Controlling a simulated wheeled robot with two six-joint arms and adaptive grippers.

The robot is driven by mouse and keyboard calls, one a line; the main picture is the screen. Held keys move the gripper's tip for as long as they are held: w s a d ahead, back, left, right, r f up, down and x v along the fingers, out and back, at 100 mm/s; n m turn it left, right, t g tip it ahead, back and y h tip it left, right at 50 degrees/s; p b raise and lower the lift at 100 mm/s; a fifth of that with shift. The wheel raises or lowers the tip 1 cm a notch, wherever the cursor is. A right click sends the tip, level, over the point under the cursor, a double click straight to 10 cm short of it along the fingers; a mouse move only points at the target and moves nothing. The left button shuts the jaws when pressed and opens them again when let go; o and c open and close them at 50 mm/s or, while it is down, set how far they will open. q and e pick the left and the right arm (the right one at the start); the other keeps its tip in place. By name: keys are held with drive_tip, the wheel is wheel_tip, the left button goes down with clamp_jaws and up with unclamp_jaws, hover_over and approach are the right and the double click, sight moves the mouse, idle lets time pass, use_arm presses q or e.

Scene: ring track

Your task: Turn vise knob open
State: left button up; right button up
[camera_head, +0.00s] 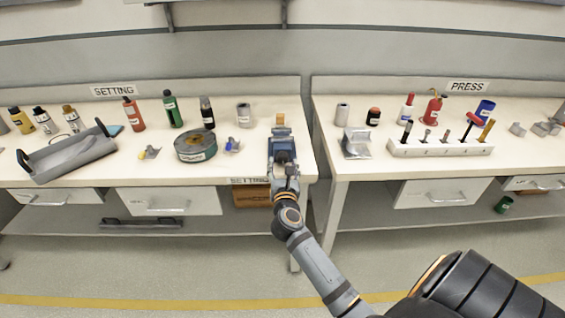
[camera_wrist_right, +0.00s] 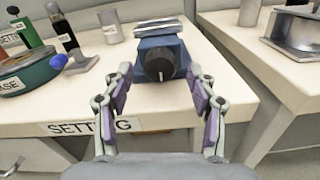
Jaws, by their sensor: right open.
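The vise is a blue block with a grey top plate, at the front right corner of the left table in the head view (camera_head: 281,138). It also shows in the right wrist view (camera_wrist_right: 160,48). Its dark round knob (camera_wrist_right: 159,65) faces me, with a small light mark on it. My right gripper (camera_wrist_right: 160,95) is open, with one finger on each side in front of the knob. A gap shows between each finger and the knob. In the head view the right gripper (camera_head: 286,178) partly hides the vise front. My left gripper is not in view.
On the left table (camera_head: 100,170) stand a grey tray (camera_head: 68,155), a green round tin (camera_head: 195,146) and several bottles. A gap separates it from the right table (camera_head: 350,185), which holds a grey metal part (camera_head: 356,145) and a white tool rack (camera_head: 440,148).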

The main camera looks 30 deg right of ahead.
drive_tip(key=shift+w+d, duration=0.35)
drive_tip(key=shift+w, duration=0.25)
